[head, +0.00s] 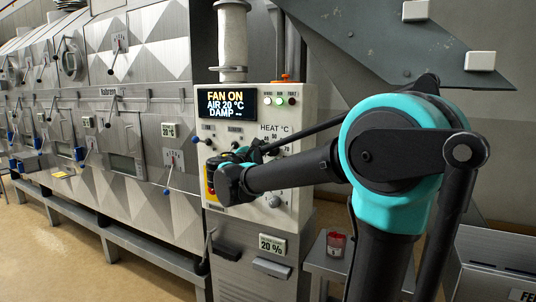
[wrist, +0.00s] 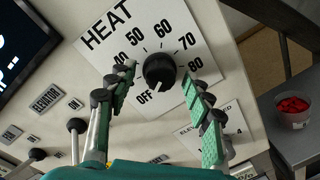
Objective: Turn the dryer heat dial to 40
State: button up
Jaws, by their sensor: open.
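The heat dial (wrist: 158,69) is a round black knob on a white plate marked HEAT, with OFF and numbers from 40 to 80 around it. Its white mark is at the lower left, towards OFF. My gripper (wrist: 157,76) is open, with one teal-padded finger to each side of the dial in the wrist view; I cannot tell whether either touches it. The display (head: 227,103) reads FAN ON, AIR 20 °C, DAMP --.
Levers marked ELEVATOR and FAN (wrist: 77,126) stand left of the dial in the wrist view. A cup of red pieces (wrist: 293,110) sits on a grey side shelf (head: 324,262). A slanted metal sheet (head: 400,45) hangs above my arm.

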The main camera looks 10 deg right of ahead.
jog(key=c, duration=1.2)
jog(key=shift+o, duration=0.2)
jog(key=m, duration=0.7)
jog(key=shift+y, duration=0.3)
jog(key=m, duration=0.4)
jog(key=shift+s+d+m+y, duration=0.1)
jog(key=shift+m+y, duration=0.2)
jog(key=shift+m, duration=1.6)
